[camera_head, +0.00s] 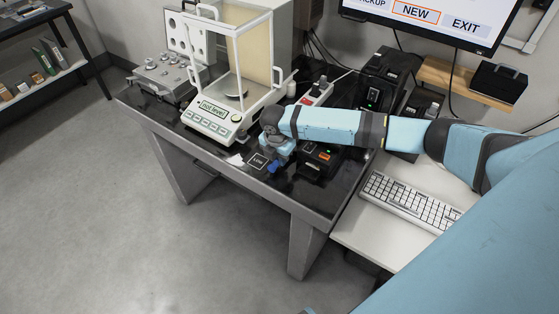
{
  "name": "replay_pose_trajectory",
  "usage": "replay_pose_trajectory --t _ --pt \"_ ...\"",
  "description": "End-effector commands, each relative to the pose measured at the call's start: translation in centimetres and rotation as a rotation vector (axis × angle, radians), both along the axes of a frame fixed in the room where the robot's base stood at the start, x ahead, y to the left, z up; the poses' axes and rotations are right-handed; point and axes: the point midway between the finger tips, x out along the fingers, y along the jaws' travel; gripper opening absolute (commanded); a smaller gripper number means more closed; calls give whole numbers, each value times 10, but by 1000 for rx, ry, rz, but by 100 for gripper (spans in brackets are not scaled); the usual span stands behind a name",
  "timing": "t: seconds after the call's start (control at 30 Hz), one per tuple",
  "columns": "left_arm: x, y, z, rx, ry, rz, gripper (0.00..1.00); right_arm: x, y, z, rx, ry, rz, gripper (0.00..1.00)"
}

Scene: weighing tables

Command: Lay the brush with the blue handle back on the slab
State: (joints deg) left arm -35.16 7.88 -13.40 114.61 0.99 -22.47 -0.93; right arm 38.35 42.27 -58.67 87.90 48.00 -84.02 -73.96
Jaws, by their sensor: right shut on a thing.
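My right arm reaches in from the right, and its gripper (272,158) is over the front part of the dark slab (310,196). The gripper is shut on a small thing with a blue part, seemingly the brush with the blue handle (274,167). The blue part shows just below the jaws. The rest of the brush is hidden or too small to make out. I cannot tell whether it touches the slab. My left gripper is not in view.
A balance (213,118) with a glass draft shield and a "not level" display stands left of the gripper. A "LOW" card (257,161) lies close by the jaws. A black box (318,160) stands just right, and a keyboard (410,200) lies on the white desk. The slab's front right is bare.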

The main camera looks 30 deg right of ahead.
Motion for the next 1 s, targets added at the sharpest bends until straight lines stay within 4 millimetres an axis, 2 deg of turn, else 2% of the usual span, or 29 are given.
replay_pose_trajectory --t 0.03,0.13,0.43,0.47,0.53,0.57,0.87,1.0 --pt "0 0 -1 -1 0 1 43 0 1 -10 0 2 0 0" --pt "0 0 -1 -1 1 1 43 0 0 -19 0 0 0 0" --pt "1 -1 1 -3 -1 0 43 0 0 -21 0 0 0 0" --pt "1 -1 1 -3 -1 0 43 0 0 -21 0 0 0 28" --pt "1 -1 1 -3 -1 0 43 0 0 -20 0 0 0 44" --pt "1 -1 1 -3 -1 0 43 0 0 -20 0 0 0 47" --pt "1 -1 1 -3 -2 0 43 0 0 -18 0 -1 0 47" --pt "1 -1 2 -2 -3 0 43 0 2 -3 1 -2 0 47"
